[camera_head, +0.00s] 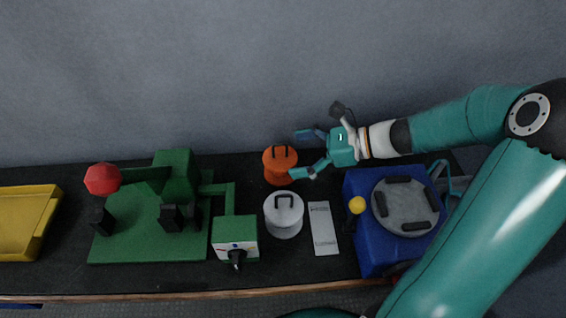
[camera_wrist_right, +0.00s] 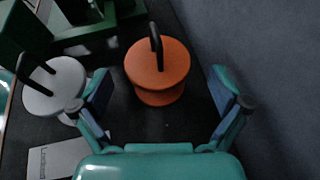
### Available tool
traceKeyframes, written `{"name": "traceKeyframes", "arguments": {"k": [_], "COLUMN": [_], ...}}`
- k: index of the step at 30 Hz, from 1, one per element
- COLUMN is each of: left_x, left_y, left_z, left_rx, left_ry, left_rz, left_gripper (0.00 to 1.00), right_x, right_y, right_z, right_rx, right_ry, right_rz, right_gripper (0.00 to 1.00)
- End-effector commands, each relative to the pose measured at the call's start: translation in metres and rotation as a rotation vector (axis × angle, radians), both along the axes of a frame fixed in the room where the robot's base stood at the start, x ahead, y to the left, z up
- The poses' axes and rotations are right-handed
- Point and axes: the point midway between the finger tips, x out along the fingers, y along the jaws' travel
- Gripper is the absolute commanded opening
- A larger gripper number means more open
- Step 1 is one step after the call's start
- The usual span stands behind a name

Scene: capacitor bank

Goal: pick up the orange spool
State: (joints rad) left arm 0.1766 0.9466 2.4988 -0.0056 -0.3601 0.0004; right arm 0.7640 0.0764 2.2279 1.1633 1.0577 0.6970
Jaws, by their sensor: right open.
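The orange spool (camera_head: 279,167) stands upright at the back of the black bench, with a dark handle on top. My right gripper (camera_head: 299,153) is open and empty just to the right of it. In the right wrist view the orange spool (camera_wrist_right: 157,65) lies ahead, between the lines of the two spread fingers and beyond their tips (camera_wrist_right: 161,90). No contact shows. My left gripper does not show in either view.
A white spool (camera_head: 284,222) stands just in front of the orange one, beside a white label plate (camera_head: 323,228). A green fixture (camera_head: 130,235) with a red knob is left, a blue box (camera_head: 375,245) right. A yellow tray (camera_head: 22,222) is far left. A grey wall rises behind.

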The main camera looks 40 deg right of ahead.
Motion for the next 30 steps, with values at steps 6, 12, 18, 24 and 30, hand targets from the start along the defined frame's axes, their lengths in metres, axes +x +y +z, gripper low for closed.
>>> {"name": "traceKeyframes", "arguments": {"k": [6,12,18,24,30], "left_x": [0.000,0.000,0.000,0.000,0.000], "left_y": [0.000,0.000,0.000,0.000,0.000], "left_z": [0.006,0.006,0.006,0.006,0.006], "left_rx": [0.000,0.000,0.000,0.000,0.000], "left_ry": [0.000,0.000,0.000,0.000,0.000], "left_rz": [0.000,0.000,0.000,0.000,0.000], "left_gripper": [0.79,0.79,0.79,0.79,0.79], "right_x": [0.017,0.027,0.027,0.027,0.027], "right_y": [0.026,0.034,0.034,0.034,0.034], "right_z": [-0.009,-0.016,-0.016,-0.016,-0.015], "right_rx": [0.004,0.001,0.000,0.000,0.001], "right_ry": [0.001,0.001,0.000,0.000,-0.001], "right_rz": [0.006,0.003,0.001,0.002,0.002], "right_gripper": [1.00,1.00,0.98,0.65,0.40]}}
